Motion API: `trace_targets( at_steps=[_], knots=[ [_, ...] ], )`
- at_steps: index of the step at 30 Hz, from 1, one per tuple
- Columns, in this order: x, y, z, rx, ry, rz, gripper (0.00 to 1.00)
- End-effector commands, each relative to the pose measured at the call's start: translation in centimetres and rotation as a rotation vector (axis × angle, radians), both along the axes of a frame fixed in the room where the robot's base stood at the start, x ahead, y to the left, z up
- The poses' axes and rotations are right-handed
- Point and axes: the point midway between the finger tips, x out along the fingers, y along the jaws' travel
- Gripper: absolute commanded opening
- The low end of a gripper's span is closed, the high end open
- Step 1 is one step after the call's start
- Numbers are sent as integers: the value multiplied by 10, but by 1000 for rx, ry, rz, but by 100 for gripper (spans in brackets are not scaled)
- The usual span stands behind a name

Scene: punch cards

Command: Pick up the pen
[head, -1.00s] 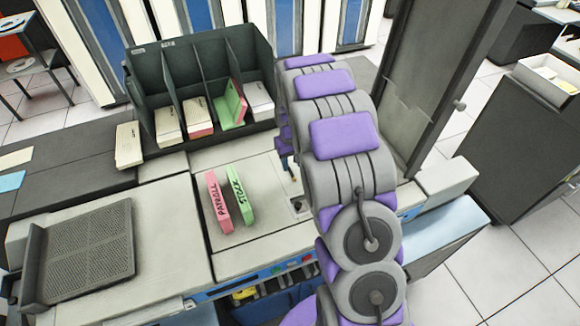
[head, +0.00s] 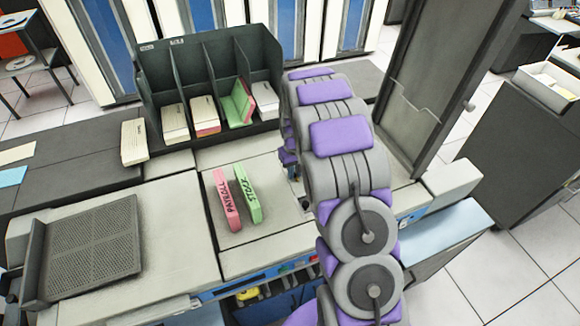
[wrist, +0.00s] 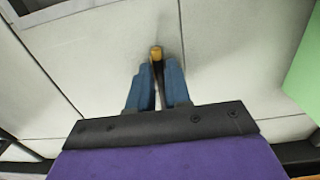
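My gripper shows in the wrist view, with two blue fingers (wrist: 158,84) close together. The thin pen (wrist: 156,53) lies between them, its yellow-orange end sticking out past the fingertips and its dark shaft running back toward my wrist. The fingers appear shut on it, with little gap at either side. In the head view my grey and purple arm reaches down to the pale desk top, and its lower links hide most of the gripper and the pen.
A pink PAYROLL deck (head: 226,201) and a green STOCK deck (head: 248,194) stand on the desk left of my arm. A dark divided card rack (head: 150,75) stands behind. A grey upright panel (head: 435,95) rises to the right. A green surface (wrist: 303,75) shows at the wrist view's right edge.

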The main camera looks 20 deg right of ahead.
Motion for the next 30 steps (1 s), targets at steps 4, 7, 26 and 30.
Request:
trace_targets(
  at_steps=[4,7,26,30],
  knots=[
    [0,-7,-1,8,0,-2,3],
    [0,-6,-1,8,0,-2,0],
    [0,-3,0,3,0,-2,0],
    [0,-4,1,5,-1,-2,0]
  ],
)
